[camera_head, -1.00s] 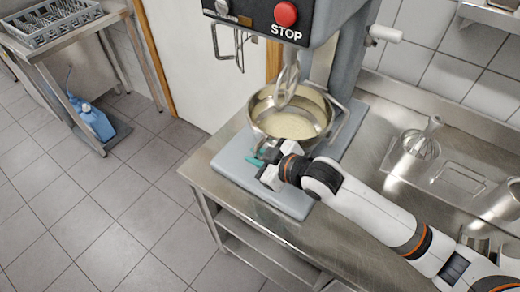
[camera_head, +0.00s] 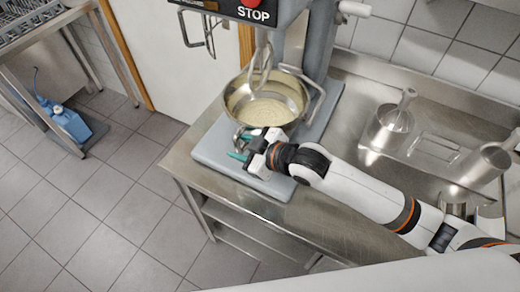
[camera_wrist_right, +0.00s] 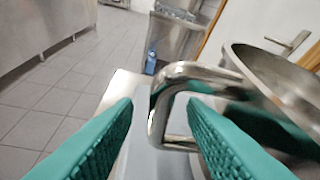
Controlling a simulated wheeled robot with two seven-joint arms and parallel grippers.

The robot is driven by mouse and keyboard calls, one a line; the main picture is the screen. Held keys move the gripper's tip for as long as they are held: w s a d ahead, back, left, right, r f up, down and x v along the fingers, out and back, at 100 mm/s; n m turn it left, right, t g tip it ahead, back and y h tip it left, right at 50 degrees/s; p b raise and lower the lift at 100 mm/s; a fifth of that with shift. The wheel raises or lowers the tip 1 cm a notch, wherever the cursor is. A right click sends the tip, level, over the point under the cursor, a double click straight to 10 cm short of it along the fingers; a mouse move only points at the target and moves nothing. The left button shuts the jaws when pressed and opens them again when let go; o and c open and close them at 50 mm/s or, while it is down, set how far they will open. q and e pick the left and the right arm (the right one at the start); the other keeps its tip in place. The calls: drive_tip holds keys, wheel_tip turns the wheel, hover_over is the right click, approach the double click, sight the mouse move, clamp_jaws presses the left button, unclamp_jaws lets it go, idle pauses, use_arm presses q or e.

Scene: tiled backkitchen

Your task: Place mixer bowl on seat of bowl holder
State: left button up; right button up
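The steel mixer bowl (camera_head: 290,86) holds pale batter and sits under the mixer head, around the hanging mixing tool. The grey bowl holder (camera_head: 318,103) shows beside its right rim; the seat under the bowl is hidden, so I cannot tell whether the bowl rests on it. My right gripper (camera_head: 241,147) is at the bowl's near side, above the mixer base. In the right wrist view its teal fingers (camera_wrist_right: 160,130) are apart, with the bowl's looped steel handle (camera_wrist_right: 157,110) at the gap between them. I cannot tell whether they touch it. My left gripper is out of view.
The grey mixer base (camera_head: 215,150) stands on a steel counter (camera_head: 300,215). A steel rack table stands far left, with open tiled floor between.

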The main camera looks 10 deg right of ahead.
drive_tip(key=b+v, duration=0.1)
drive_tip(key=v, duration=0.9)
drive_tip(key=shift+b, duration=0.3)
